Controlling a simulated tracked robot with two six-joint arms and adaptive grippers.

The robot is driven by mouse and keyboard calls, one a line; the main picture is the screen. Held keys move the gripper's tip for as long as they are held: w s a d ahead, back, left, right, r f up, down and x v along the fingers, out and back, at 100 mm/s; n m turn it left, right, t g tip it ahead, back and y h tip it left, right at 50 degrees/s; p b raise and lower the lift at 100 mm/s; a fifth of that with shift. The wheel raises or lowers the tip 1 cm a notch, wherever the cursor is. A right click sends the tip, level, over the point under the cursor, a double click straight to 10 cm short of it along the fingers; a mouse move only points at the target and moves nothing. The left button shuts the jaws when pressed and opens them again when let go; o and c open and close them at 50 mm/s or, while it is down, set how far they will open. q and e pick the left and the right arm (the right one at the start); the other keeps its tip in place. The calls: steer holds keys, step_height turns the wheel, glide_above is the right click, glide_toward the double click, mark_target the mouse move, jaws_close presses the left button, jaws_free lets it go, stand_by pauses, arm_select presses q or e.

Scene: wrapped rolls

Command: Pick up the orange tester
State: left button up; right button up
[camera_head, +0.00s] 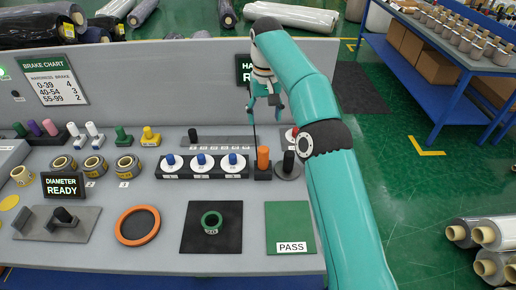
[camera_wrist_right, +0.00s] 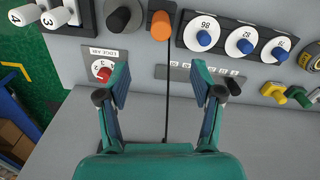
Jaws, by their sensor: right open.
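The orange tester (camera_head: 263,158) stands upright in a small black holder (camera_head: 263,173) on the grey bench, at the right end of the dial row. In the right wrist view the orange tester (camera_wrist_right: 160,25) shows beyond the fingertips, near the top edge. A thin black cord (camera_wrist_right: 167,90) runs from it between the fingers. My right gripper (camera_head: 265,102) is open and empty, above and behind the tester in the head view. In the right wrist view its fingers (camera_wrist_right: 160,80) are spread apart, touching nothing that I can see. My left gripper is not in view.
Three white dials with blue knobs (camera_head: 202,160) stand left of the tester, and a dark knob on a round grey base (camera_head: 289,163) stands close on its right. A red-knobbed dial (camera_wrist_right: 103,71) is near one finger. The back panel (camera_head: 170,85) rises behind.

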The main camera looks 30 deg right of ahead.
mark_target(263, 157)
step_height(263, 157, down, 10)
steer(key=b, duration=0.3)
steer(key=shift+f, duration=0.7)
steer(key=shift+a+f+p, duration=0.1)
steer(key=shift+f+p, duration=0.25)
steer(key=shift+f, duration=2.3)
jaws_close()
